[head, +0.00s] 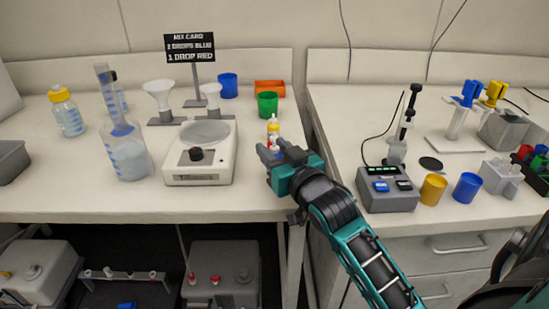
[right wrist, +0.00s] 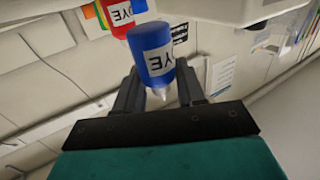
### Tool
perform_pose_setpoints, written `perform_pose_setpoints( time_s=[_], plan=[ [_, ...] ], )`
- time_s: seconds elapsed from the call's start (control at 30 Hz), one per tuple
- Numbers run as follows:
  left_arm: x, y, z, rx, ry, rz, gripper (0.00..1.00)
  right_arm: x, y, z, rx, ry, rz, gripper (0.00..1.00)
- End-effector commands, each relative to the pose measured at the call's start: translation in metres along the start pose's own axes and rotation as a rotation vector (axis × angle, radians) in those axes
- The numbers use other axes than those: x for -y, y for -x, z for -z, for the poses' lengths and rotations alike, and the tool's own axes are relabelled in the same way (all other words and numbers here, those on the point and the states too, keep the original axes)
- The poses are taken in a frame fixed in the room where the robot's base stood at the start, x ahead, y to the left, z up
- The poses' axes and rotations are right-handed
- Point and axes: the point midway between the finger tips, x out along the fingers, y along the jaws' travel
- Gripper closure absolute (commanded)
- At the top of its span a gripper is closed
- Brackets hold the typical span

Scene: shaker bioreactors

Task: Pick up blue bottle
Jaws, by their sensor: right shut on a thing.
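The blue bottle (right wrist: 154,55) has a white DYE label and a pale nozzle. In the right wrist view it sits between the two fingers of my right gripper (head: 272,150), which is shut on it. In the head view the gripper hides the blue bottle, at the right front edge of the left bench. I cannot tell whether its base touches the bench. A red bottle (right wrist: 117,14) with a similar label stands just beyond it in the right wrist view. My left gripper is not in view.
On the left bench (head: 70,194), a white balance (head: 200,172) stands left of my gripper and a green cup (head: 267,103) behind it. A grey device (head: 387,198) stands on the right bench, across a narrow gap. Yellow (head: 432,190) and blue (head: 467,187) cups stand beside it.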

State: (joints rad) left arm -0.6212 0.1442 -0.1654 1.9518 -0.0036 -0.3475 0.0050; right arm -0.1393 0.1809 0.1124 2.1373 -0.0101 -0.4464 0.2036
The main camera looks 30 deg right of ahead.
Motion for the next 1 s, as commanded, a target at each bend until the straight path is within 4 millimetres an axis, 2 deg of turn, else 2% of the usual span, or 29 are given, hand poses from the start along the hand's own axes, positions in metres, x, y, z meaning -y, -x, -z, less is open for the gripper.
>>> perform_pose_setpoints(
  time_s=[0.03, 0.5, 0.73, 0.9, 1.0],
  plan=[
    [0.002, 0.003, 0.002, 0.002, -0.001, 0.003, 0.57, 0.0, 0.0, 0.015, -0.006, 0.002, 0.0, 0.86],
    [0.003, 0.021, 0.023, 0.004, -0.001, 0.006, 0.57, 0.0, -0.001, 0.136, -0.008, 0.002, 0.001, 0.86],
    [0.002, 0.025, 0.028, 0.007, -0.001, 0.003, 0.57, 0.0, -0.001, 0.166, -0.003, 0.002, 0.001, 0.86],
    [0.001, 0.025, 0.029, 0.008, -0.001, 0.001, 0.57, 0.0, 0.0, 0.172, 0.0, 0.001, 0.001, 0.86],
    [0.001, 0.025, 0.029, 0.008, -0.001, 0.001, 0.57, 0.001, 0.0, 0.169, 0.002, 0.0, 0.001, 0.86]
  ],
)
